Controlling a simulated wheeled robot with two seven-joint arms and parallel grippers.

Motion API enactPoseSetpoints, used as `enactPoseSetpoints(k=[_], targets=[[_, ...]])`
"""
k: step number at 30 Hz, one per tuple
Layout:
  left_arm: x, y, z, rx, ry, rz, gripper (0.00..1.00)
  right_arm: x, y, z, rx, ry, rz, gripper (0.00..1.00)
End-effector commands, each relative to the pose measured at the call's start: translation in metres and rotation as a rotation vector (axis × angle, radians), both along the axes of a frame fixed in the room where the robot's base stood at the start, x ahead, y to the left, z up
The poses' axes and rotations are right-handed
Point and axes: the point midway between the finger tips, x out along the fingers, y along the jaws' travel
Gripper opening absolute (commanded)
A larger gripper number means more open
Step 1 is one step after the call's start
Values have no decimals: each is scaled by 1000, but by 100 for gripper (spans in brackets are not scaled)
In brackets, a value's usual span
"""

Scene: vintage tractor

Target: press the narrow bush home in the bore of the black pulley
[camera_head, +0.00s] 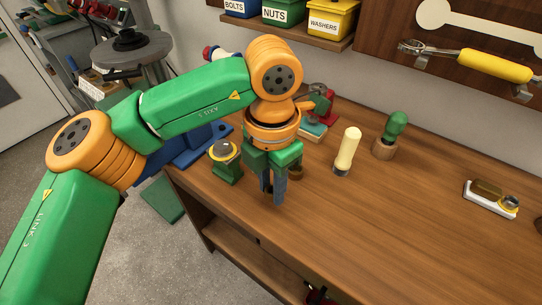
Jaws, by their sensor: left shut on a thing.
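My left gripper (272,197) points down over the left part of the wooden bench, its blue fingers close together. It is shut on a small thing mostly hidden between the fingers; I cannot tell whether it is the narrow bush. A black disc-shaped part, which looks like the black pulley (126,41), lies on a round grey stand (150,55) at the upper left, well away from the gripper. Its bore cannot be made out. My right gripper is not in view.
A green pedestal with a round top (227,165) stands just left of the gripper. A pale-handled tool (347,148) and a green-handled tool (395,127) stand behind. Labelled bins (285,12) sit on a shelf above. The bench's middle and front right are clear.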

Motion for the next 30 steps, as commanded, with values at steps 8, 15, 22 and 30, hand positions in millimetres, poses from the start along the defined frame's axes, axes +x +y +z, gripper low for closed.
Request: enactPoseSetpoints(k=[8,15,22,30], targets=[[15,1,-39,-1,3,-2,0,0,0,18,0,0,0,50],[16,1,-46,-2,-1,0,0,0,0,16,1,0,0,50],[16,1,-53,-2,-1,0,0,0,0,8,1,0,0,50],[15,1,-50,-2,-1,0,61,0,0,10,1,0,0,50]])
